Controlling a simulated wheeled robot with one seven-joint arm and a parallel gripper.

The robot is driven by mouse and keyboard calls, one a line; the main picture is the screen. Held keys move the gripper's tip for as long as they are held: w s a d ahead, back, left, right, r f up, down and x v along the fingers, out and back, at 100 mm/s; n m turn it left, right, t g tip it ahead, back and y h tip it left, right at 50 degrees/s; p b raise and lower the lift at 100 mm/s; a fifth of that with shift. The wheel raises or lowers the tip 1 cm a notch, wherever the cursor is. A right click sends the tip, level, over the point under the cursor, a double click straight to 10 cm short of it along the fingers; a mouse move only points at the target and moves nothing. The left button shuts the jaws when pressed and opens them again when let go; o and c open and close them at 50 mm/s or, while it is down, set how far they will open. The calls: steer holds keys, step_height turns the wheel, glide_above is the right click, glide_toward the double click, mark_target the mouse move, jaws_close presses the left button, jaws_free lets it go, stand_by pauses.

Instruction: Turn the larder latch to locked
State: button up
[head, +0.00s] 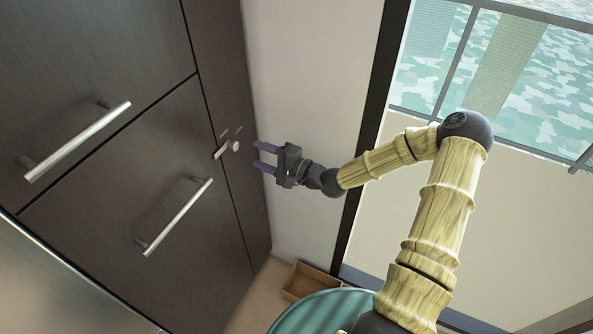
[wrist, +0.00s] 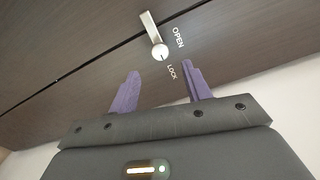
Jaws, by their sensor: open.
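The larder latch (head: 229,148) is a small silver lever with a round knob on a dark wood panel, beside the seam of the door. In the wrist view the latch (wrist: 155,38) has its lever pointing up and slightly left from the round pivot, with the printed words OPEN and LOCK to its right. The lever does not point at LOCK. My gripper (head: 262,155) is open and empty, its two purple fingers pointing toward the latch from the right. In the wrist view the gripper (wrist: 160,90) has its fingertips apart, below the knob and not touching it.
Dark cabinet doors carry long bar handles, an upper one (head: 78,142) and a lower one (head: 178,217). A pale wall (head: 305,70) and a window (head: 500,60) are to the right. An open wooden box (head: 308,281) sits low by the wall.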

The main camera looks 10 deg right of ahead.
steer(key=b+v, duration=0.1)
steer(key=v, duration=1)
steer(key=shift+b, duration=0.4)
steer(key=shift+a+f, duration=0.1)
steer(key=s+d+f+n+g+h, duration=0.2)
steer(key=s+f+n+g+h, duration=0.3)
steer(key=f+h, duration=0.4)
steer(key=s+d+r+n+g+h, duration=0.1)
steer(key=s+r+n+g+h, duration=0.2)
steer(key=s+r, duration=0.7)
steer(key=shift+s+r+n+h, duration=0.4)
steer(key=shift+r+n+h, duration=0.45)
steer(key=shift+n+h, duration=0.2)
